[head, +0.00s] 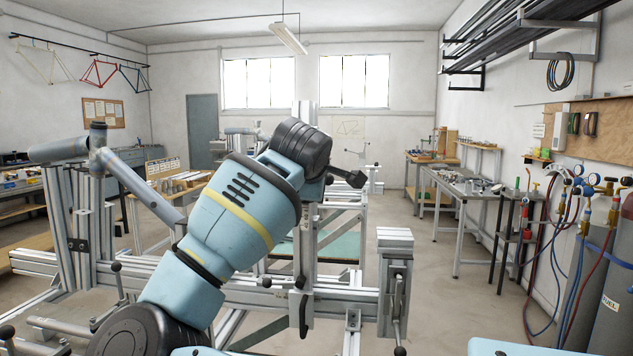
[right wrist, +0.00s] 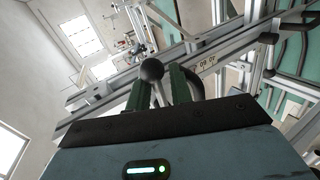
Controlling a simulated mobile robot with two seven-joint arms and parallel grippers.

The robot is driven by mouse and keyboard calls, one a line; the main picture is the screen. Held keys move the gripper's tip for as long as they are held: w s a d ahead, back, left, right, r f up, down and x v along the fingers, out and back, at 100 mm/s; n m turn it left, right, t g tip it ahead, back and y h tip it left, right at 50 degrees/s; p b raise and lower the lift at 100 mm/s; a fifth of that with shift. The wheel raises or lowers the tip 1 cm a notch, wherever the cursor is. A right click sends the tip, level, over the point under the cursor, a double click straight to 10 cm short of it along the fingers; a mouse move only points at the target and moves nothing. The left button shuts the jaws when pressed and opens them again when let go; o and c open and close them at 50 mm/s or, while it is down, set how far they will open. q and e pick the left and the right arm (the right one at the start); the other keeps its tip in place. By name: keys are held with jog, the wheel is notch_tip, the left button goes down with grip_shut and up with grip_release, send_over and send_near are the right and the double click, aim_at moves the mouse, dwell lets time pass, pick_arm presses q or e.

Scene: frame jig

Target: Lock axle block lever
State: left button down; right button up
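In the right wrist view, a black ball knob (right wrist: 151,69) on a thin metal lever stem shows between the green fingers of my right gripper (right wrist: 160,78). The fingers stand apart, one on each side of the stem. The knob overlaps the left finger, so contact is hard to judge. In the head view, a big blue arm of mine crosses the middle and hides part of the jig (head: 345,299). No gripper fingers show there. A clamp block (head: 395,240) with a hanging lever stands at the jig's right end. I cannot tell which jig part is the axle block.
Aluminium jig rails with a number scale (right wrist: 207,64) run past the fingers in the right wrist view. In the head view, more black-knobbed levers, such as one knob (head: 116,266) at left, stick out.

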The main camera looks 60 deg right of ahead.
jog(key=shift+s+d+f, duration=0.15)
jog(key=shift+s+f, duration=0.15)
jog(key=shift+s, duration=0.05)
jog(key=shift+w+r, duration=0.1)
jog(key=shift+r, duration=0.05)
dwell(0.3)
